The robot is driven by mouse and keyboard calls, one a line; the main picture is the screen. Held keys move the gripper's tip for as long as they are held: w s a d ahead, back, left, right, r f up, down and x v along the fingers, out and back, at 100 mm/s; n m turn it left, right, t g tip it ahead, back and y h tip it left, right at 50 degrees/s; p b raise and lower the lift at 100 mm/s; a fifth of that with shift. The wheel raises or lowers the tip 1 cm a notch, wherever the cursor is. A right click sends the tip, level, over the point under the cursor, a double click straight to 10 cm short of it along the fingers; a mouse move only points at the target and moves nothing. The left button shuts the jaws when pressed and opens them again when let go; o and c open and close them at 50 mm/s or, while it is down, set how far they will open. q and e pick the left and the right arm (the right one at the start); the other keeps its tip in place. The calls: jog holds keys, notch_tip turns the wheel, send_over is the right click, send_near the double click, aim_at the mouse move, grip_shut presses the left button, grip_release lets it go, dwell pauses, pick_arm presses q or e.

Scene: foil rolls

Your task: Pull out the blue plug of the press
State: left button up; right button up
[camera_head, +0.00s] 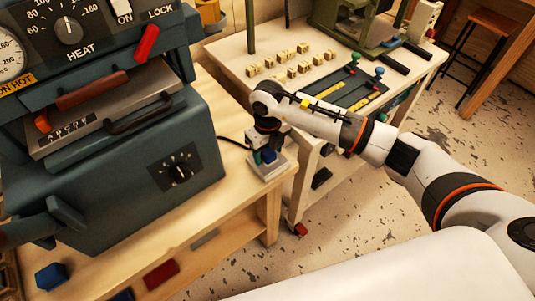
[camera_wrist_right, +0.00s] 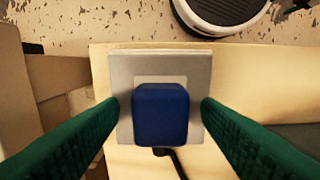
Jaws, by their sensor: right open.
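The blue plug (camera_wrist_right: 160,117) sits in a grey square socket plate (camera_wrist_right: 120,72) in the right wrist view, with a dark cable at its lower edge. In the head view the plug (camera_head: 268,156) and the socket box (camera_head: 267,170) are at the front right edge of the wooden bench, beside the dark teal press (camera_head: 130,185). My right gripper (camera_wrist_right: 160,106) is open, its green fingers on either side of the plug with a gap at each side. In the head view my right gripper (camera_head: 268,138) is directly over the plug and partly hides it. My left gripper is not in view.
The press's body and dial (camera_head: 180,172) stand close to the left of the socket. A second table (camera_head: 235,50) behind holds small lettered blocks (camera_head: 290,62) and a tray of tools (camera_head: 345,88).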

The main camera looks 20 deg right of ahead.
aim_at(268, 152)
dwell(0.5)
grip_shut()
jog(key=shift+r+p, duration=1.95)
jog(key=shift+r, duration=1.1)
